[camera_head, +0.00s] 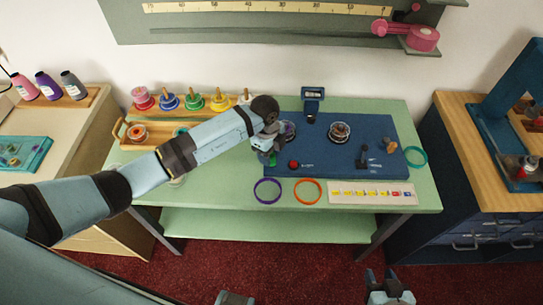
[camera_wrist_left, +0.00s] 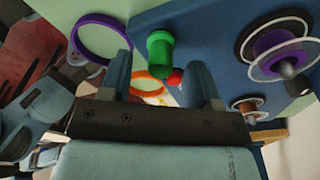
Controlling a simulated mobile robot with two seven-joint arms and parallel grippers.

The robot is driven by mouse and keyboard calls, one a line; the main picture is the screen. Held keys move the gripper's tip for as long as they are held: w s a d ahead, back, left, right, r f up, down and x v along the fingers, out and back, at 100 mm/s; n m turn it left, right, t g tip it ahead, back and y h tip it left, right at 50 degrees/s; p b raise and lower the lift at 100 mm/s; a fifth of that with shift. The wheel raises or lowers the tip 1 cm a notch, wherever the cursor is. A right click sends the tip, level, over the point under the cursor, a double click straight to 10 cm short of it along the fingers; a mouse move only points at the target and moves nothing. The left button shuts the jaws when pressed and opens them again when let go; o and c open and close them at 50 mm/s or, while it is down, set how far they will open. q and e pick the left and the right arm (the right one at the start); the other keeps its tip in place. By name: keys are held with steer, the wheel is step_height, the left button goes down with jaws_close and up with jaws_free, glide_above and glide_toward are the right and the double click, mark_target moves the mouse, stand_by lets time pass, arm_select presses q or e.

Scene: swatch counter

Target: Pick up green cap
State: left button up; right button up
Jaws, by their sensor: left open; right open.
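The green cap (camera_head: 272,159) is at the left edge of the blue board, partly hidden by my left gripper (camera_head: 267,150) in the head view. In the left wrist view the green cap (camera_wrist_left: 160,48) stands upright on the blue board. My left gripper (camera_wrist_left: 160,72) is open, with one finger on each side of the cap in that picture. I cannot tell whether either finger touches it. My right gripper (camera_head: 388,287) is open and empty at the bottom edge of the head view, far from the cap.
The blue board (camera_head: 340,172) carries a red knob (camera_head: 293,164) near the cap and spools behind. A purple ring (camera_head: 267,191) and an orange ring (camera_head: 308,191) lie in front, beside a labelled strip (camera_head: 372,193). A teal ring (camera_head: 416,156) lies at the right.

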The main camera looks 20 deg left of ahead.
arm_select(q)
steer(key=shift+d+f, duration=0.1)
steer(key=shift+f, duration=0.8)
steer(key=shift+c, duration=0.5)
steer(key=c, duration=0.9)
steer(key=shift+r, duration=0.1)
